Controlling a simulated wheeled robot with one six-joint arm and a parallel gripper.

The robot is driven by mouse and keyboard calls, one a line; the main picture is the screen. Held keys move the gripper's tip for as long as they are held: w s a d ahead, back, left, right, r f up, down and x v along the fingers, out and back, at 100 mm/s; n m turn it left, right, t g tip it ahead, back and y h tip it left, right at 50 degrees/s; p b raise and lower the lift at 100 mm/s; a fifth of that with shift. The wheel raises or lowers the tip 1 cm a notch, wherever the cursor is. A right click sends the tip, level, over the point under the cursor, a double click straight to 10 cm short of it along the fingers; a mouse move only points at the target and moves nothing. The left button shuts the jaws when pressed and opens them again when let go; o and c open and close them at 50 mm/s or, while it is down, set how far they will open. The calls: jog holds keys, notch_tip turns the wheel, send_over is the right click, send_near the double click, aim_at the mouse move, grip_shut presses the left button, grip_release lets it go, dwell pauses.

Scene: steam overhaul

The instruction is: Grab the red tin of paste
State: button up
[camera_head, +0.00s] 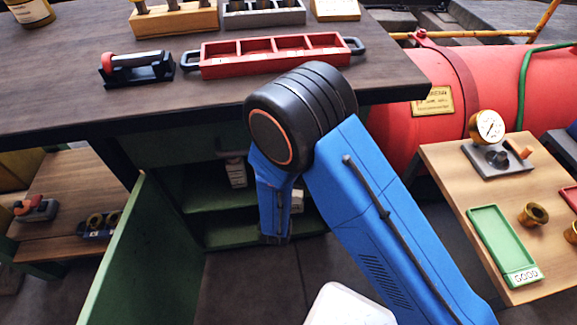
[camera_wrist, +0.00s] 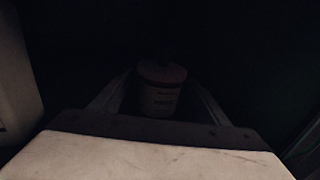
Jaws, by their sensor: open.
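In the dark wrist view, a small round tin (camera_wrist: 160,98) with a dull red lid and a pale label with lettering stands upright. My gripper (camera_wrist: 160,84) is open, with one finger on each side of the tin. I cannot tell whether the fingers touch it. The tin's lower part is hidden behind the pale gripper body. In the head view my blue arm reaches down into the open green cupboard (camera_head: 215,228) under the workbench. My gripper and the tin are hidden there.
The green cupboard door (camera_head: 130,255) stands open at left. A pale item (camera_head: 237,173) sits on an upper shelf. The dark bench top (camera_head: 60,85) overhangs the cupboard and bears a red tray (camera_head: 270,70). A wooden side table (camera_head: 450,165) stands at right, before a red boiler.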

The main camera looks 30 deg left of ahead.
jog(key=shift+w+a, duration=0.15)
jog(key=shift+w, duration=0.15)
grip_shut()
jog(key=shift+r, duration=0.1)
